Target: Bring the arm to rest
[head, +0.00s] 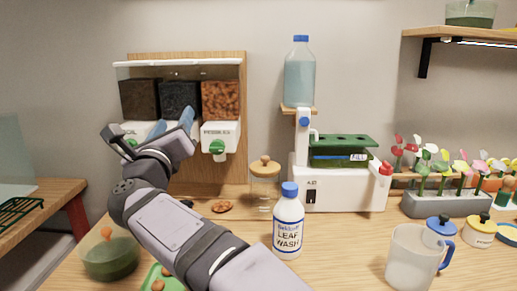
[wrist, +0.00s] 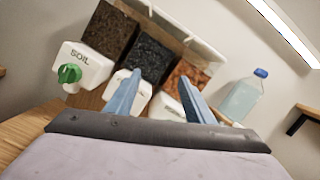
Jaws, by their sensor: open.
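My gripper (head: 172,126) is raised at the left of the head view, in front of the wall dispenser. Its two blue fingers stand apart with nothing between them. In the wrist view my gripper (wrist: 158,97) is also open and empty, with the dispenser beyond it. My arm reaches up and left from the bottom of the head view. It hides part of the dispenser's lower front and part of the table.
The dispenser (head: 239,85) has soil, a dark fill and reddish pebbles. A leaf wash bottle (head: 288,225), a corked jar (head: 265,190), a jug (head: 408,258), a green bowl (head: 108,262) and a white machine (head: 345,195) stand on the table (head: 340,235).

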